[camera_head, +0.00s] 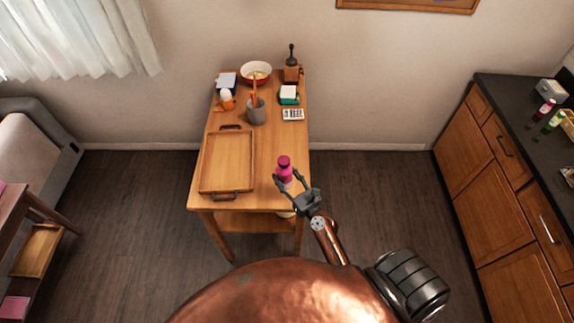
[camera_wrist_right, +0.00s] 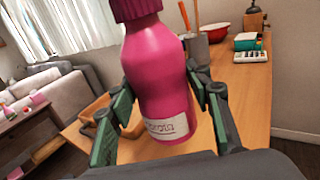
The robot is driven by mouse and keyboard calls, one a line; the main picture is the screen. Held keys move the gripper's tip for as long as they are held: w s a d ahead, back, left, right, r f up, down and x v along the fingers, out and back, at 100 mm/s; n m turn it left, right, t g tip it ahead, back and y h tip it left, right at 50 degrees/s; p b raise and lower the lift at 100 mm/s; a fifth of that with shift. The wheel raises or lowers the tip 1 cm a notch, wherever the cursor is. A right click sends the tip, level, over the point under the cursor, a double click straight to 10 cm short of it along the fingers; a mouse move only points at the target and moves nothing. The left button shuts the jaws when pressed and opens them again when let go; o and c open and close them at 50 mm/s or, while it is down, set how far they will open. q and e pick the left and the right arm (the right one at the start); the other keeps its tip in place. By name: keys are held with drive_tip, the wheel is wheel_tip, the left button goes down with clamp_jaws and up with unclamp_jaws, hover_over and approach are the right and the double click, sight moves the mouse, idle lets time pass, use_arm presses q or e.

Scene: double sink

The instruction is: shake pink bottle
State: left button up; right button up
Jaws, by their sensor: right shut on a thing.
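The pink bottle (camera_head: 285,167) is near the front right of the wooden table in the head view. In the right wrist view the bottle (camera_wrist_right: 160,80) fills the middle, slightly tilted in the picture, with a dark pink cap and a pale label low on its body. My right gripper (camera_head: 292,182) is shut on the bottle, with one finger on each side of it; its fingers also show in the wrist view (camera_wrist_right: 163,100). I cannot tell whether the bottle's base touches the table. My left gripper is not in the head view.
A wooden tray (camera_head: 205,165) lies left of the bottle on the table (camera_head: 262,198). Behind are a grey utensil cup (camera_head: 257,114), a calculator (camera_head: 293,115), a red bowl (camera_head: 256,72) and a grinder (camera_head: 291,72). A counter (camera_head: 525,110) stands at the right, beyond open floor.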

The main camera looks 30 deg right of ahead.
drive_tip(key=s+a+r+p, duration=0.1)
drive_tip(key=s+r+p, duration=0.1)
drive_tip(key=r+p, duration=0.1)
drive_tip(key=s+a+r+p, duration=0.1)
drive_tip(key=r+p, duration=0.2)
drive_tip(key=r, duration=0.1)
drive_tip(key=s+a+r+p, duration=0.1)
drive_tip(key=s+r+p, duration=0.1)
drive_tip(key=r+p, duration=0.1)
drive_tip(key=shift+s+a+r, duration=0.25)
drive_tip(key=shift+s+r, duration=0.05)
drive_tip(key=shift+r, duration=0.1)
